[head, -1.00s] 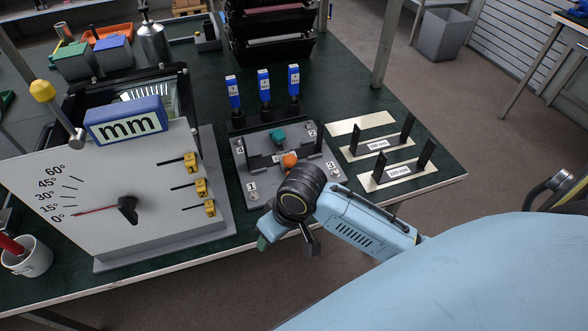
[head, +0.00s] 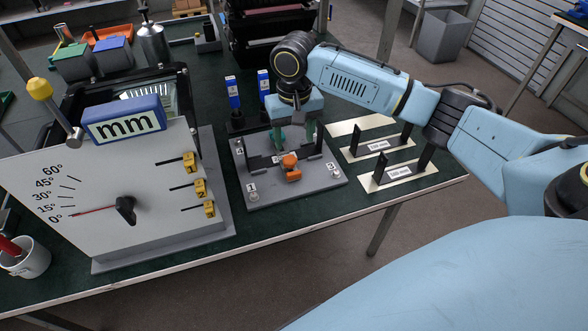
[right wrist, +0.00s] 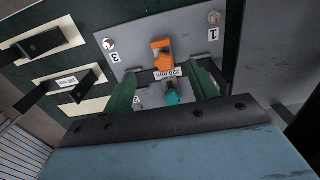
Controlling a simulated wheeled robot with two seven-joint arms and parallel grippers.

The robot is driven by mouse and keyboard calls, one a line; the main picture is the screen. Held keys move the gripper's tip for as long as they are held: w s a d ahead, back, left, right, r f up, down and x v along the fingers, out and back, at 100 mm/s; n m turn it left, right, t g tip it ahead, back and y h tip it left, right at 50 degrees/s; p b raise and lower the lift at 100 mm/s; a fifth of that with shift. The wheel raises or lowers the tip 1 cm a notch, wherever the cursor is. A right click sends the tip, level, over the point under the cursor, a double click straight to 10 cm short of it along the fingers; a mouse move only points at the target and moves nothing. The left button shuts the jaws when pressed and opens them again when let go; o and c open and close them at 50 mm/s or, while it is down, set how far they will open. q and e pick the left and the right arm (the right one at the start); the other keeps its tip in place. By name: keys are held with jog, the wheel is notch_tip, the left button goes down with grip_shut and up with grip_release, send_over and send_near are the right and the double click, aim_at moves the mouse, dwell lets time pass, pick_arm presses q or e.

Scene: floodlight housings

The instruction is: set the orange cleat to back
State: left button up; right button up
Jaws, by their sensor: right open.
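The orange cleat (head: 290,165) sits on a grey plate (head: 262,194) with numbered corners, on the side nearer the table's front edge. In the right wrist view, the orange cleat (right wrist: 162,54) is beyond the fingertips, beside a small printed label (right wrist: 167,74). A teal cleat (right wrist: 173,98) lies on the other side of that label, seen between my fingers. My right gripper (head: 294,138) points down over the back part of the plate, behind the orange cleat. Its green fingers (right wrist: 166,84) are spread and hold nothing. The gripper mostly hides the teal cleat in the head view. My left gripper is out of view.
Pale strips with black uprights (head: 398,172) lie to the right. A large angle-dial panel (head: 105,235) stands to the left. The table strip before the plate is clear.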

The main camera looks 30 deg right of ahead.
aim_at(294, 173)
notch_tip(294, 173, down, 11)
jog(key=shift+f+b, duration=0.1)
jog(key=shift+b, duration=1.1)
jog(key=shift+f, duration=0.4)
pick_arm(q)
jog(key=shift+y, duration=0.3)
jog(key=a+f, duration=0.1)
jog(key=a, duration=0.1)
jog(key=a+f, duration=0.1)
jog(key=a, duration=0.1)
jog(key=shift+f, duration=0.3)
